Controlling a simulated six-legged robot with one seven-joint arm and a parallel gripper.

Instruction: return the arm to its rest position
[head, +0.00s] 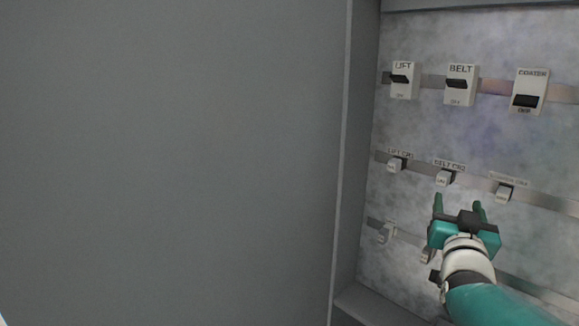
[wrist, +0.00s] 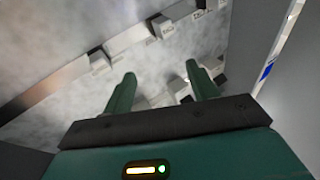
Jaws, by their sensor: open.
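My gripper (head: 459,205) is at the lower right of the head view, in front of the panel's lower half. Its two green fingers are apart and nothing is between them. In the wrist view the open fingers (wrist: 162,92) point toward the panel's small modules, and no contact is visible. My teal and white arm reaches in from the bottom right corner of the head view.
A mottled grey panel (head: 420,130) carries switches labelled LIFT (head: 404,80), BELT (head: 461,85) and one partly legible (head: 529,91). Smaller modules, including BELT CR2 (head: 444,178), sit on rails below. A large grey wall or door (head: 170,160) fills the left.

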